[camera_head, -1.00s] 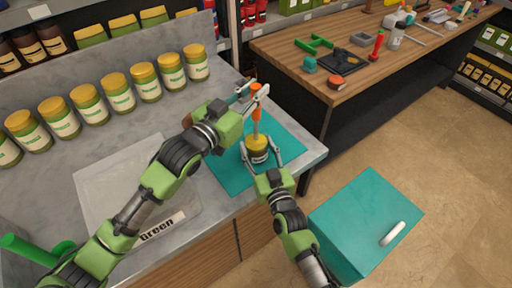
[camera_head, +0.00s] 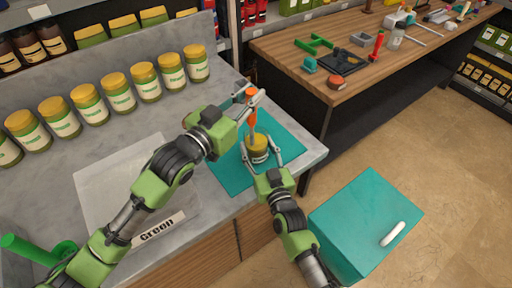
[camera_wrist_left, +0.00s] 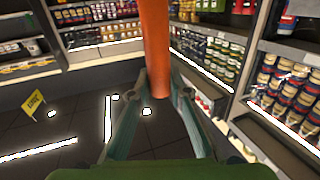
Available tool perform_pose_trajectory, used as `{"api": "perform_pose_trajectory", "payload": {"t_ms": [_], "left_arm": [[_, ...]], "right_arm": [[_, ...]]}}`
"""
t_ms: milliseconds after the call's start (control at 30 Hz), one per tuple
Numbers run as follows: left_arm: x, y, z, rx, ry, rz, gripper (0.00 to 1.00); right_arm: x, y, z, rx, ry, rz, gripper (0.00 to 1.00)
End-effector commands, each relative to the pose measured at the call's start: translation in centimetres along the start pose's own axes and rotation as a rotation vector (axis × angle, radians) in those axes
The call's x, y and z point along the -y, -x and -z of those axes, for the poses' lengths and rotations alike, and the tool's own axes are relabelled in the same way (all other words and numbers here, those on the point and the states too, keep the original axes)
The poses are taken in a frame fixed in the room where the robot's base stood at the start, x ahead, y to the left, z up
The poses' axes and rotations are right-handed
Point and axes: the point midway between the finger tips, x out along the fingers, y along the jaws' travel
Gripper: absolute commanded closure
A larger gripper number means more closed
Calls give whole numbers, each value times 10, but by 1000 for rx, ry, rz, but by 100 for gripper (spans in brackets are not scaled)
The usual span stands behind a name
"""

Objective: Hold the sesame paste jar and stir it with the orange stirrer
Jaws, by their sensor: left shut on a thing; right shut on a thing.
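The sesame paste jar (camera_head: 257,153) stands on the teal mat (camera_head: 228,172) near the counter's right end. My right gripper (camera_head: 260,160) is shut around the jar from the front. My left gripper (camera_head: 254,98) is shut on the stirrer's orange handle above the jar. The handle also shows between the fingers in the left wrist view (camera_wrist_left: 155,45).
A row of yellow-lidded jars (camera_head: 107,93) stands along the back of the counter. A clear board (camera_head: 100,185) and a "Green" label (camera_head: 160,226) lie at left. A teal box (camera_head: 365,225) stands at right. A wooden workbench (camera_head: 350,95) with tools is behind.

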Motion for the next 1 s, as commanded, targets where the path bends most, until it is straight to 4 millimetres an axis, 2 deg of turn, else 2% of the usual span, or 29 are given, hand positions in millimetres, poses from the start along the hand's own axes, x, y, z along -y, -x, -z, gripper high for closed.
{"api": "perform_pose_trajectory", "payload": {"t_ms": [233,567,1000], "left_arm": [[-3,-2,1,-2,0,-1,100],[-19,-10,1,-3,1,-1,100],[-16,-14,1,-2,-1,0,100]], "right_arm": [[0,0,-1,3,0,0,84],[0,0,-1,2,0,1,84],[0,0,-1,2,0,0,84]]}}
